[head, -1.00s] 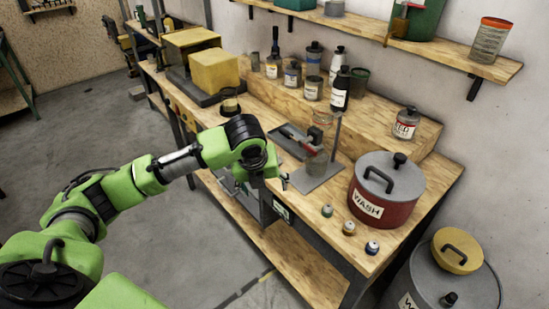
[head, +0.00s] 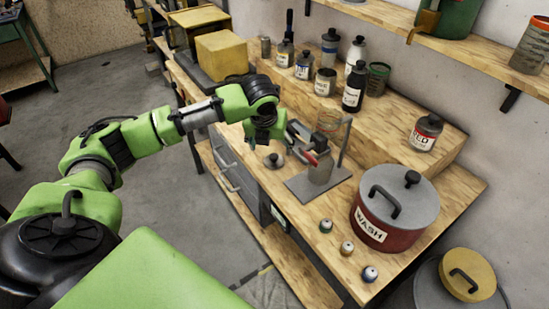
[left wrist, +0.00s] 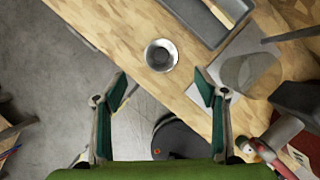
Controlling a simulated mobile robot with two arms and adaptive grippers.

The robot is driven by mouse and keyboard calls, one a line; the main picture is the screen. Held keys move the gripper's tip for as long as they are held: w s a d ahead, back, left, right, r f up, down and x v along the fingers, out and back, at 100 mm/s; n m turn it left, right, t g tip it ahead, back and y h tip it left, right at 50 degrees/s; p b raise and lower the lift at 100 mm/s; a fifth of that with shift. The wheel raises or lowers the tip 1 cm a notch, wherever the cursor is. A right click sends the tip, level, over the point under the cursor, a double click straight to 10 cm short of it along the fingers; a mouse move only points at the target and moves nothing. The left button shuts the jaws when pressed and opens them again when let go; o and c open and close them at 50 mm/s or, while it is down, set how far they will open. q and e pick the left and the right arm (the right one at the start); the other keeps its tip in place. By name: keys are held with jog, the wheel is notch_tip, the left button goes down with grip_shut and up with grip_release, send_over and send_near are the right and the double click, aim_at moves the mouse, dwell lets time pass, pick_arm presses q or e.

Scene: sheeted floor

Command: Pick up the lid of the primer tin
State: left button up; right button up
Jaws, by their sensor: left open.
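A small round grey metal lid with a knob (head: 274,160) lies on the wooden bench (head: 407,232) near its front edge. In the left wrist view the lid (left wrist: 161,55) is above the middle of the picture, beyond my fingertips. My left gripper (left wrist: 160,88) is open and empty, with its two green-padded fingers spread apart. In the head view its wrist hangs just behind and left of the lid, and its fingers are mostly hidden. No label reading primer is legible, so I cannot tell which tin the lid belongs to. My right gripper is not in view.
A stand with a glass cylinder (head: 321,165) is right of the lid. Small paint pots (head: 347,247) and a red WASH pot (head: 385,227) stand further right. Bottles and tins (head: 355,86) crowd the raised ledge behind. Yellow blocks (head: 221,56) stand at the back left.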

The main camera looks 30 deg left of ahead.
aim_at(274, 156)
pick_arm(q)
jog(key=x, duration=0.2)
jog(key=shift+w+f, duration=0.2)
jog(key=shift+f, duration=0.2)
jog(key=shift+w+f, duration=0.25)
jog(key=shift+f, duration=0.05)
jog(key=shift+w+a+f+p, duration=0.1)
jog(key=shift+w+f+p, duration=0.1)
jog(key=shift+f+p, duration=0.3)
jog(key=p+x, duration=0.1)
jog(key=x, duration=0.2)
jog(key=shift+f, duration=0.1)
jog(key=shift+w+a+f, duration=0.1)
jog(key=shift+w+f, duration=0.1)
jog(key=shift+f, duration=0.1)
jog(key=c, duration=0.9)
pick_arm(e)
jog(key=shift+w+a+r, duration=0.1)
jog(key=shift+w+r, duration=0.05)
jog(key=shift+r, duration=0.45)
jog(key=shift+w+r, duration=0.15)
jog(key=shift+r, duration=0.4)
